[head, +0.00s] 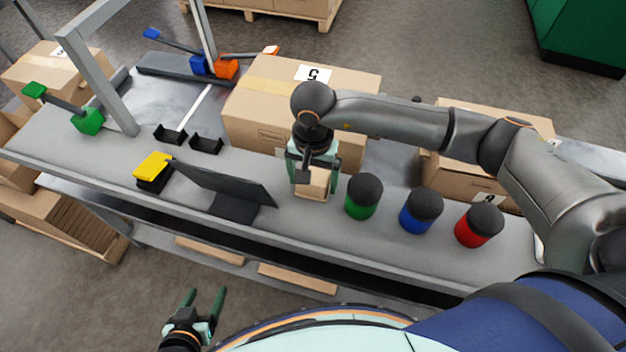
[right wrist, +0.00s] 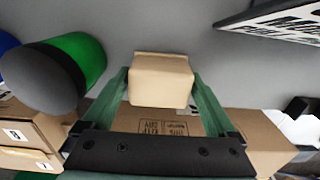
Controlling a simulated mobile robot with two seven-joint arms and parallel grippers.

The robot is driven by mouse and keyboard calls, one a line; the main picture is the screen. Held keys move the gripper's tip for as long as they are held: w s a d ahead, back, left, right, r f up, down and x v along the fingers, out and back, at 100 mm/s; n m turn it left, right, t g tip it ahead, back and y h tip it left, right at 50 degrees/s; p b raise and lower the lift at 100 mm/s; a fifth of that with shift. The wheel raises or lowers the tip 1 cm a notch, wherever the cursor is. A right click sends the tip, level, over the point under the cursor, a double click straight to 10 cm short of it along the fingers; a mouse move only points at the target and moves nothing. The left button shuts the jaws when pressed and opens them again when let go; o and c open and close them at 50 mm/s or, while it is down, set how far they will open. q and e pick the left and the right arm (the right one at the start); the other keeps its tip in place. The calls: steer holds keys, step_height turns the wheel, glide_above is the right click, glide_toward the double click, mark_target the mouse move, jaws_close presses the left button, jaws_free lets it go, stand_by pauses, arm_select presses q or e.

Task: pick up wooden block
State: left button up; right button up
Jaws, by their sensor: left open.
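The wooden block (head: 312,187) is a small light-tan block at the middle of the grey bench, left of the green-bodied canister. My right gripper (head: 314,178) comes down over it from above, with a finger on each side. In the right wrist view the block (right wrist: 160,82) sits between the two green fingers, which look shut on its sides. I cannot tell whether its underside touches the bench. My left gripper (head: 207,304) is open and empty, low in front of the bench over the floor.
Green (head: 363,197), blue (head: 421,211) and red (head: 479,225) canisters with dark lids stand right of the block. A dark screen (head: 228,186) stands to the left. A large cardboard box (head: 262,107) is close behind. Black bins and a yellow-topped item (head: 153,166) lie further left.

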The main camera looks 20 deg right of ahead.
mark_target(313, 174)
steer(key=c, duration=1.1)
steer(key=shift+r, duration=0.15)
steer(key=shift+r, duration=0.3)
step_height(313, 174, up, 2)
steer(key=shift+w+r+b, duration=0.1)
steer(key=shift+r+b, duration=0.15)
steer(key=shift+b, duration=0.05)
steer(key=w+d+r+b, duration=0.1)
steer(key=w+d+r, duration=0.6)
steer(key=d, duration=0.5)
step_height(313, 174, up, 3)
steer(key=shift+f, duration=0.15)
